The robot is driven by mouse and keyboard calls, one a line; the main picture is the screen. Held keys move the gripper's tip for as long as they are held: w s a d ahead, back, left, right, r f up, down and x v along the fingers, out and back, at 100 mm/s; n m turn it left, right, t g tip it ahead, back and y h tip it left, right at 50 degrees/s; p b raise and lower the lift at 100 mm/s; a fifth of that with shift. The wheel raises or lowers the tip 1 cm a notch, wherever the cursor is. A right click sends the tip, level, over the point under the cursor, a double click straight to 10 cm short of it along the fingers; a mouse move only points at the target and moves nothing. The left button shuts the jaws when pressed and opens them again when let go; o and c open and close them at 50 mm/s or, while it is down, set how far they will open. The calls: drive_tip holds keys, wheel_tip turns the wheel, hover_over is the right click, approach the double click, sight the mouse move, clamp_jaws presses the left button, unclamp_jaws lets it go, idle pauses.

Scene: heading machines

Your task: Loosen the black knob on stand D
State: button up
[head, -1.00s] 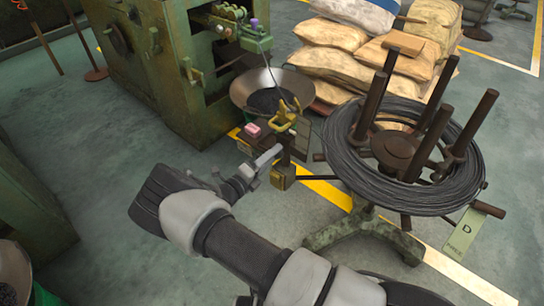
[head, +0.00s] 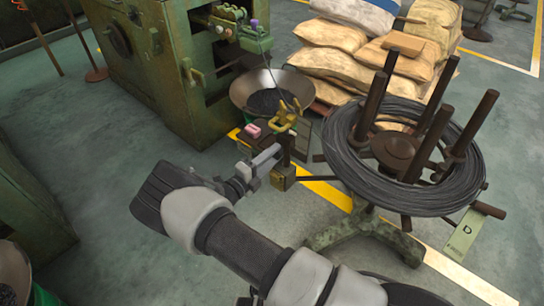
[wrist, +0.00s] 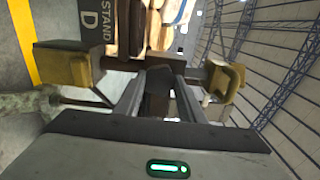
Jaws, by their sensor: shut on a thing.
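In the wrist view the black knob (wrist: 158,84) sits between the two fingers of my gripper (wrist: 157,100), which is shut on it. Yellow-brown blocks stand on either side of the knob, one at left (wrist: 66,66) and one at right (wrist: 226,80). A dark plate lettered STAND D (wrist: 92,22) shows above. In the head view my gripper (head: 262,162) reaches the front of the small post with the yellow guide (head: 284,118), beside the wire reel (head: 345,165). The knob cannot be made out clearly there.
The wire reel rests on a green-grey stand (head: 365,228) with upright bars and a hanging tag D (head: 463,238). Behind are a green machine (head: 165,80), a metal bowl (head: 250,88) and stacked sacks (head: 330,65). Open floor (head: 110,150) lies at left.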

drive_tip(key=o, duration=1)
drive_tip(key=shift+o, duration=0.2)
drive_tip(key=p+v, duration=0.2)
drive_tip(key=v, duration=1.5)
drive_tip(key=shift+s+a, duration=0.2)
